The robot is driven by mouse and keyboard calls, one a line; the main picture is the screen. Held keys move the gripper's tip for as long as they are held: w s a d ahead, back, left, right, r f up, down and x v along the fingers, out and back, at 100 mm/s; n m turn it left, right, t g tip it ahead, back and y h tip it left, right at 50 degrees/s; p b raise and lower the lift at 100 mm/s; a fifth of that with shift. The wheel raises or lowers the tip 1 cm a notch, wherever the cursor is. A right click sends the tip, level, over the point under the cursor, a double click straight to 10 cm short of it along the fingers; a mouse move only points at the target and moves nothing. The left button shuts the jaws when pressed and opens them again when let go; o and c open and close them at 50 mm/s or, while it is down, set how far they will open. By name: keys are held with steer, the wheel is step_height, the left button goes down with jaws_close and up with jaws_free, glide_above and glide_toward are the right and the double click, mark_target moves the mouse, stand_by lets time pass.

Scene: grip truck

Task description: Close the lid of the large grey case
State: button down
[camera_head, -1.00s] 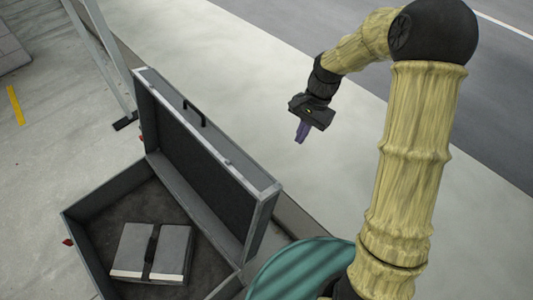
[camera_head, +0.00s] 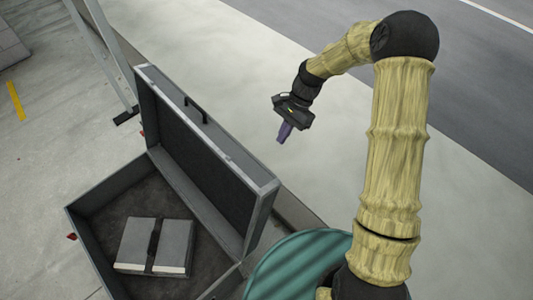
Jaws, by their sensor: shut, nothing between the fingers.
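The large grey case (camera_head: 92,254) stands open at the lower left. Its lid (camera_head: 205,165) is raised, tilted up along the right side of the case, with a dark lining and a black handle (camera_head: 196,109) on its upper edge. A grey book-like bundle with a dark strap (camera_head: 137,243) lies inside the case. My gripper (camera_head: 285,133) is shut and empty, its purple fingers pointing down. In the picture it is to the right of the lid's upper edge, on the outer side, and apart from it.
A teal round object (camera_head: 295,262) is at the bottom, right of the case. A grey metal frame leg (camera_head: 112,60) stands behind the lid at the upper left. Pale pavement (camera_head: 240,60) behind my gripper is clear, with a dark road (camera_head: 480,100) beyond.

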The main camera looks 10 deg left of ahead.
steer(key=s+a+f+p, duration=0.3)
steer(key=s+a+f, duration=0.1)
steer(key=s, duration=0.1)
steer(key=shift+s+a+f, duration=0.15)
steer(key=shift+a+f, duration=0.05)
steer(key=shift+r, duration=0.1)
stand_by(0.4)
